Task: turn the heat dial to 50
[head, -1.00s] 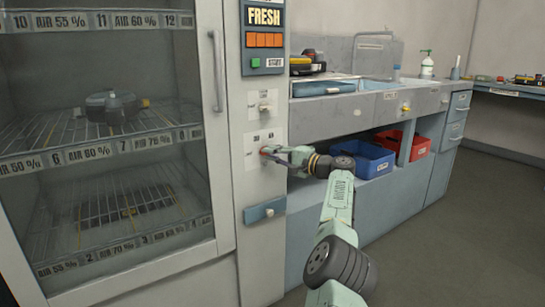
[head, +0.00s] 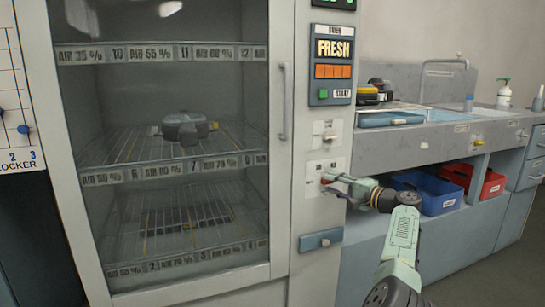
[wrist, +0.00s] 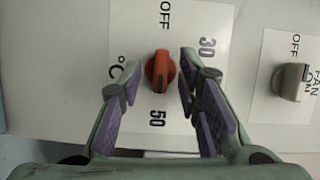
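The heat dial (wrist: 160,70) is an orange-red knob on a white label marked OFF, 30, 50 and °C. In the wrist view it stands with its long side roughly along the line from OFF to 50; I cannot tell which end is its pointer. My gripper (wrist: 158,66) is open, with one purple-padded finger on each side of the dial and visible gaps between pads and knob. In the head view my gripper (head: 336,186) is at the lower label of the cabinet's control column, and the dial is mostly hidden there.
A grey fan knob (wrist: 290,82) sits beside the heat dial's label. The glass cabinet door's handle (head: 283,100) is left of the column, a blue latch (head: 321,239) below. A blue bin (head: 425,192) and a red bin (head: 473,180) sit under the counter at right.

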